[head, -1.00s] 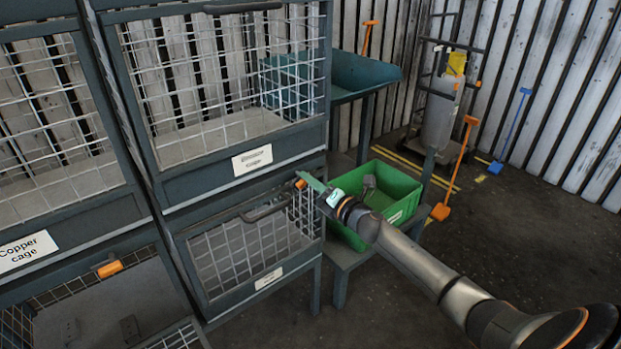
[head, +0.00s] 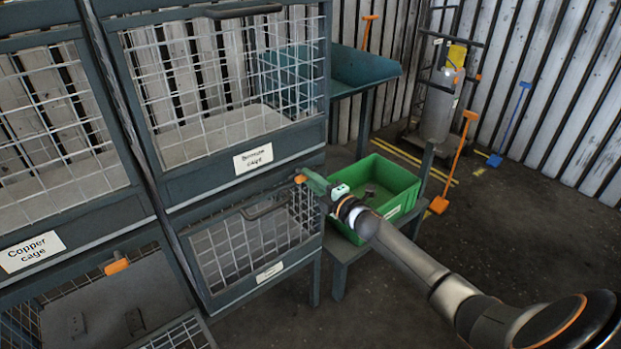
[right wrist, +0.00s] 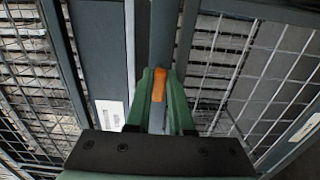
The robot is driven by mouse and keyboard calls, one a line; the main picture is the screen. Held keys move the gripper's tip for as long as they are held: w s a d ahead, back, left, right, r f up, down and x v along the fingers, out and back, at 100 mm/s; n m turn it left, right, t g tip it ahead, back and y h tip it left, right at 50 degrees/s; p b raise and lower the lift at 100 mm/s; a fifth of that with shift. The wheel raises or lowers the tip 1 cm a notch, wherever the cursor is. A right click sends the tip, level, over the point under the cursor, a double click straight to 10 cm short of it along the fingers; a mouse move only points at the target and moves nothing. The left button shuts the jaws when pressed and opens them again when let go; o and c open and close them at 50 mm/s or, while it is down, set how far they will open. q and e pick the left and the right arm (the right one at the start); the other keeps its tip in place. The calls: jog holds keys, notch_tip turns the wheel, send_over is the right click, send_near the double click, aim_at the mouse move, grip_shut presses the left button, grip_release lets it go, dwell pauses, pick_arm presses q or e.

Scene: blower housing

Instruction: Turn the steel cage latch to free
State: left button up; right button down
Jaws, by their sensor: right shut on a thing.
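The orange latch (head: 300,179) sits at the top right corner of the lower right cage (head: 250,245). That cage's front is closed, and its label is too small to read. My right gripper (head: 308,179) reaches the latch from the right, its green fingers at the orange handle. In the right wrist view the orange latch handle (right wrist: 158,82) stands between the two green fingertips (right wrist: 160,75), which are shut on it. My left gripper is in neither view.
A green bin (head: 395,180) stands on a low stand just right of the cage, under my right forearm. Another orange latch (head: 116,266) is below the copper cage label (head: 30,251). A teal tray (head: 360,68) is behind. Open floor lies to the right.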

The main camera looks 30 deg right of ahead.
dwell(0.3)
jog(key=c, duration=0.8)
grip_release()
jog(key=s+d+p, duration=0.1)
jog(key=s, duration=1.1)
jog(key=shift+s, duration=0.25)
